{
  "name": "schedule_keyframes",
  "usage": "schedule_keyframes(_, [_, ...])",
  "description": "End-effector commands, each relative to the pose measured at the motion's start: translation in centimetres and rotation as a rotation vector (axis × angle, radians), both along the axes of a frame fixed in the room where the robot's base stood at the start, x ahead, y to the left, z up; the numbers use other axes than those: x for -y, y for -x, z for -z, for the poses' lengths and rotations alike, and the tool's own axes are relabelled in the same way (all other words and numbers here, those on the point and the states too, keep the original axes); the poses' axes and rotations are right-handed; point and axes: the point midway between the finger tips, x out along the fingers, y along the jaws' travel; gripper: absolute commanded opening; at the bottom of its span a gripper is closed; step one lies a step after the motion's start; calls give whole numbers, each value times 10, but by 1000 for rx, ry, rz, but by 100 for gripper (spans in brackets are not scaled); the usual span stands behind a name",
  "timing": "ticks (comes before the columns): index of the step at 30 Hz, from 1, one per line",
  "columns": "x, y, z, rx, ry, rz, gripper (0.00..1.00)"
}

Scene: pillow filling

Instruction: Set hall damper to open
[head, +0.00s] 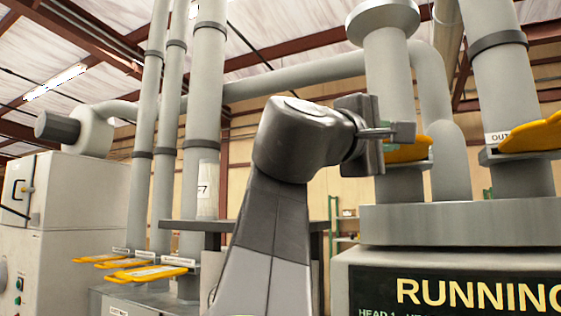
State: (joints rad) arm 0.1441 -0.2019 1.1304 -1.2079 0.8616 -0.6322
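Several yellow damper handles show on the grey ducts. One yellow handle (410,151) is on the middle-right duct, partly hidden behind my gripper (402,132). I cannot tell whether the gripper touches it, or whether its fingers are open or shut. Another yellow handle (535,133) sticks out at the right edge, beside a label (498,138) that starts with "OUT". At the lower left, several yellow handles (150,273) lie flat on small plates at the duct bases. Their labels are too small to read, so I cannot tell which damper is the hall one.
A pale cabinet (75,205) with a fan housing stands at left. My arm blocks the lower middle. Vertical ducts (203,100) rise left of it.

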Motion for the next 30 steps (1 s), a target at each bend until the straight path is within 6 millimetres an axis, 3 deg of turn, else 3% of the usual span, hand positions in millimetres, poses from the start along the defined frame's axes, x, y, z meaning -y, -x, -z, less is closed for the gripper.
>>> schedule_keyframes(1, [-3, 7, -9, 18, 13, -2, 0])
schedule_keyframes(10, [-3, 7, -10, 17, 14, 0, 0])
schedule_keyframes(11, [-3, 7, -10, 17, 14, 0, 22])
schedule_keyframes(13, [-3, 7, -9, 15, 13, 0, 32])
schedule_keyframes(30, [-1, 3, -3, 6, 5, 0, 32])
